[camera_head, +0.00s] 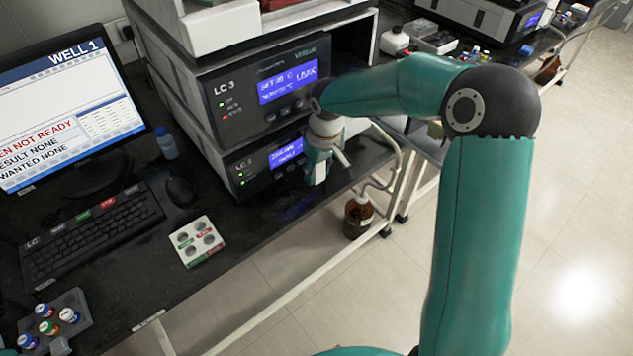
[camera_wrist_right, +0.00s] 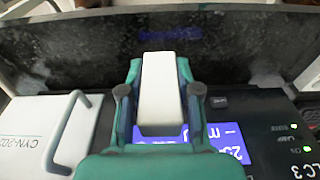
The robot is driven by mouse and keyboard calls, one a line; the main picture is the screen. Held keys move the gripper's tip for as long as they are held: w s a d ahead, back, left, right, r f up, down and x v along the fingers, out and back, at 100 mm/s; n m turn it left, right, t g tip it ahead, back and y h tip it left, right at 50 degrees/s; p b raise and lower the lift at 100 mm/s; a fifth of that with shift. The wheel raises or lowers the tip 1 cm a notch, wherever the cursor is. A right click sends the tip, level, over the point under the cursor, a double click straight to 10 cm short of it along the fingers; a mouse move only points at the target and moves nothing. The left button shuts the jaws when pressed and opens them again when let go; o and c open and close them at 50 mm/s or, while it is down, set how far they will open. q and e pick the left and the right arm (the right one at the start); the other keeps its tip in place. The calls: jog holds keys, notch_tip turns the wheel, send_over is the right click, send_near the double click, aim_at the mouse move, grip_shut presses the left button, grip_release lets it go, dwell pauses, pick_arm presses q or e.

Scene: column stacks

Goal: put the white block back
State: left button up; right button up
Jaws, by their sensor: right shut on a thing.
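My right gripper (camera_head: 318,170) is in front of the lower LC unit (camera_head: 262,165) in the head view, above the front edge of the bench. In the right wrist view the fingers of my right gripper (camera_wrist_right: 160,95) are closed on the two sides of a white block (camera_wrist_right: 160,78). The block is long and plain, with its far end sticking out past the fingers.
The LC 3 unit (camera_head: 265,88) is stacked above the lower one. A white panel with a handle (camera_wrist_right: 62,135) shows close by on the left in the wrist view. A four-well plate (camera_head: 198,241), mouse (camera_head: 180,191), keyboard (camera_head: 90,233) and vial rack (camera_head: 55,318) lie on the bench.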

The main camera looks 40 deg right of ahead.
aim_at(317, 182)
jog(key=shift+f, duration=2.05)
jog(key=shift+f, duration=0.15)
jog(key=o, duration=0.9)
jog(key=shift+c, duration=0.2)
notch_tip(317, 182, up, 12)
jog(key=s, duration=0.2)
jog(key=shift+d, duration=0.1)
